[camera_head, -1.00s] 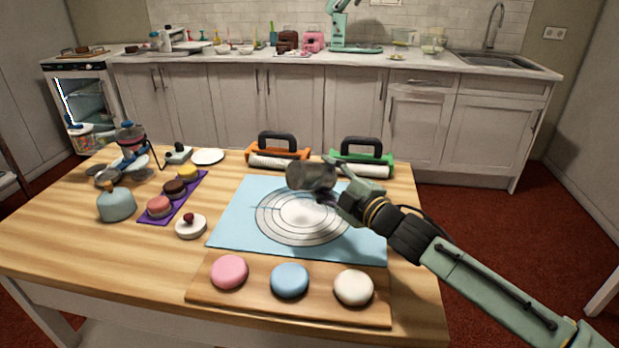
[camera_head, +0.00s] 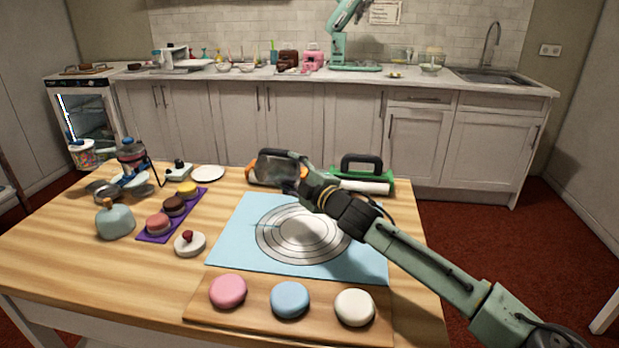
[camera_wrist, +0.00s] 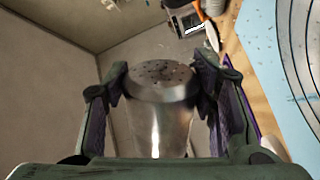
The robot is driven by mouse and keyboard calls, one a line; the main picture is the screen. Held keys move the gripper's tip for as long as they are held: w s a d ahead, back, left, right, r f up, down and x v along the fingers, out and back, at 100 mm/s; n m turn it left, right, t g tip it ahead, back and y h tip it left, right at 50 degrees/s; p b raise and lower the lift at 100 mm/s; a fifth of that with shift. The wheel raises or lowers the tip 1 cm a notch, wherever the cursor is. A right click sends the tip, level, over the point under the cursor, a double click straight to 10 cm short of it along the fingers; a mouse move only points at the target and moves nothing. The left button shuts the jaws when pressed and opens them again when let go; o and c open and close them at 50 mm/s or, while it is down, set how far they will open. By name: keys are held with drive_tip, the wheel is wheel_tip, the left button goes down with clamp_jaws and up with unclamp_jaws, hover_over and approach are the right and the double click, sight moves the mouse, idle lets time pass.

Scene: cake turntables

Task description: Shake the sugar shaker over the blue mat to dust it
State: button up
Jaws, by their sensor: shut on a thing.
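The metal sugar shaker (camera_wrist: 160,115) is between the fingers of my gripper (camera_wrist: 163,90), its perforated top showing in the wrist view. Part of the mat also shows at the right of the wrist view (camera_wrist: 262,60). The circles are partly hidden by my arm.
A board (camera_head: 255,313) with pink, blue and white round cakes lies at the near edge. A purple tray (camera_head: 150,236) with small cakes and a teal kettle-like jar (camera_head: 115,224) are at left. The green-framed roller (camera_head: 362,186) stands behind the mat.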

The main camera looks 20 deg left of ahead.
drive_tip(key=shift+s+a+f+b, duration=0.3)
drive_tip(key=shift+s+a+f, duration=0.15)
drive_tip(key=shift+s, duration=0.2)
drive_tip(key=shift+s+a+f+b, duration=0.3)
drive_tip(key=shift+s+a, duration=0.15)
drive_tip(key=shift+s, duration=0.15)
drive_tip(key=s, duration=0.1)
drive_tip(key=s+r, duration=0.1)
drive_tip(key=s, duration=0.2)
drive_tip(key=shift+a+r, duration=0.15)
drive_tip(key=shift+r, duration=0.1)
drive_tip(key=d, duration=0.2)
drive_tip(key=w+d, duration=0.1)
drive_tip(key=d, duration=0.1)
drive_tip(key=d+f, duration=0.1)
drive_tip(key=d, duration=0.1)
drive_tip(key=shift+w+d+f, duration=0.1)
drive_tip(key=shift+w+d, duration=0.15)
drive_tip(key=shift+d, duration=0.1)
